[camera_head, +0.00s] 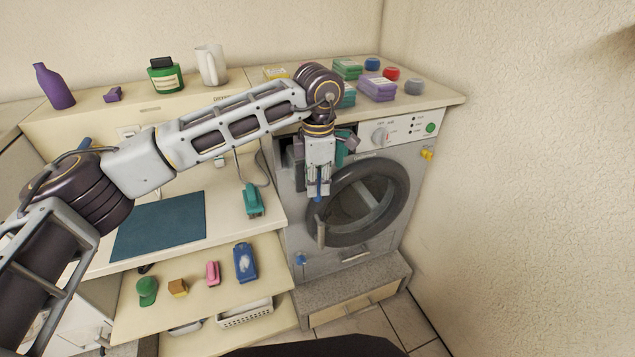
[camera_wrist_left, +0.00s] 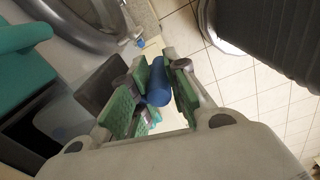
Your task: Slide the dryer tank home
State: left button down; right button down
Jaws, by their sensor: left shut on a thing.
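The grey dryer (camera_head: 385,185) stands at the right with its round door closed. At its upper left, beside my wrist, are a dark opening (camera_head: 293,150) and a teal part (camera_head: 346,146), which also shows at the left of the left wrist view (camera_wrist_left: 22,85). I cannot tell whether the teal part is the tank. My left gripper (camera_head: 318,190) points down in front of the dryer. Its green-padded fingers (camera_wrist_left: 160,95) are shut on a blue cylindrical piece (camera_wrist_left: 158,78), next to a dark grey plate (camera_wrist_left: 104,86). Whether the two join is hidden. My right gripper is out of view.
Boxes (camera_head: 378,88) and round tins stand on the top. A counter with a blue mat (camera_head: 160,226) and a teal tool (camera_head: 252,200) lies left. Below, a shelf (camera_head: 200,300) holds several small items. A wall (camera_head: 540,180) bounds the right side. Tiled floor lies in front.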

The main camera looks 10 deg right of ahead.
pick_arm(q)
jog(key=shift+w+a+p, duration=0.1)
jog(key=shift+w+a, duration=0.1)
jog(key=shift+w, duration=0.7)
jog(key=shift+w+a+p, duration=0.1)
jog(key=shift+w+a, duration=0.1)
jog(key=shift+w, duration=0.65)
jog(key=shift+w+a+p, duration=0.1)
jog(key=shift+w+a, duration=0.1)
jog(key=shift+w, duration=0.7)
dwell(0.4)
jog(key=shift+w+a+p, duration=0.2)
jog(key=shift+w, duration=0.5)
jog(key=shift+w+a+p, duration=0.15)
jog(key=shift+w, duration=0.5)
jog(key=shift+s, duration=0.2)
dwell(0.4)
jog(key=shift+s+d+b, duration=0.2)
jog(key=shift+s, duration=0.5)
jog(key=shift+s+d+b, duration=0.15)
jog(key=shift+s+d, duration=0.05)
jog(key=shift+s, duration=0.7)
jog(key=shift+s+d+b, duration=0.2)
jog(key=shift+s, duration=0.55)
jog(key=shift+s+d+b, duration=0.2)
jog(key=shift+s, duration=0.5)
jog(key=shift+s+d+b, duration=0.2)
jog(key=shift+s, duration=0.55)
